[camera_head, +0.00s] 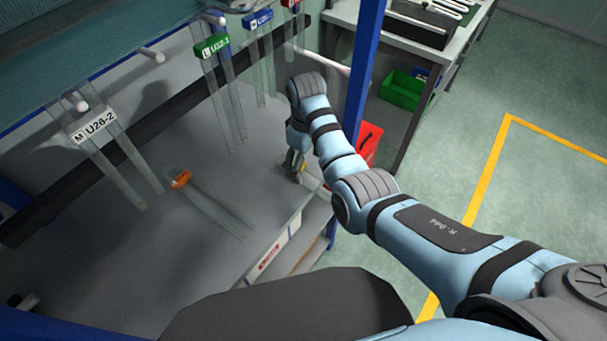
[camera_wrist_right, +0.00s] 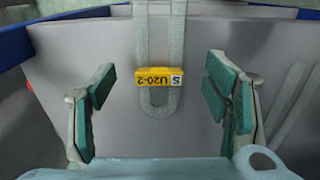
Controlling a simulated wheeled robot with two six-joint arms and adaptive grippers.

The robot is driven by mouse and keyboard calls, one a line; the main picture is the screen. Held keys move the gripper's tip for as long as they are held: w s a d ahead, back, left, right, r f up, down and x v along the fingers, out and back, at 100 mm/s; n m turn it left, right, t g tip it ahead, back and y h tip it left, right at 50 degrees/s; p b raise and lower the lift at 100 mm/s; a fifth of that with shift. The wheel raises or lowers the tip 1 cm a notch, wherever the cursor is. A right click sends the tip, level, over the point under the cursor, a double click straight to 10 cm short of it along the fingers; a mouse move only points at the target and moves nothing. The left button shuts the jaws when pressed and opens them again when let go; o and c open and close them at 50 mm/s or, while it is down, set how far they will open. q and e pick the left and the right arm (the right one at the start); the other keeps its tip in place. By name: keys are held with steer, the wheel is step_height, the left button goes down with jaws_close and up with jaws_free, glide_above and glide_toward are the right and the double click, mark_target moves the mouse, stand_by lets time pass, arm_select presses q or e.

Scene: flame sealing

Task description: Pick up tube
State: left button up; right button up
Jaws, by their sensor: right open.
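A clear U-shaped tube (camera_wrist_right: 159,103) with a yellow label (camera_wrist_right: 158,79) reading S U20-2 lies on the grey surface in the right wrist view. My right gripper (camera_wrist_right: 160,95) is open, with one green-padded finger on each side of this tube and a gap to both. In the head view my right gripper (camera_head: 297,166) is low over the grey table near its right edge, with a bit of yellow beside it. The arm and gripper hide most of that tube there. Another clear tube (camera_head: 213,206) with an orange label lies on the table. My left gripper is not in view.
Clear tubes with white (camera_head: 95,124), green (camera_head: 211,45) and blue (camera_head: 258,18) labels hang from pegs at the back. A blue post (camera_head: 366,65) stands right of my gripper. A red bin (camera_head: 368,143) and a green bin (camera_head: 402,90) lie beyond it.

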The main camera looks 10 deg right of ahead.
mark_target(307, 179)
steer(key=f, duration=0.4)
steer(key=shift+s+d+f+b, duration=0.15)
steer(key=shift+s+f+b, duration=0.1)
steer(key=shift+b, duration=0.1)
steer(key=shift+w, duration=0.1)
steer(key=c, duration=1.2)
step_height(307, 179, up, 10)
steer(key=shift+r+p, duration=0.1)
steer(key=shift+p, duration=0.8)
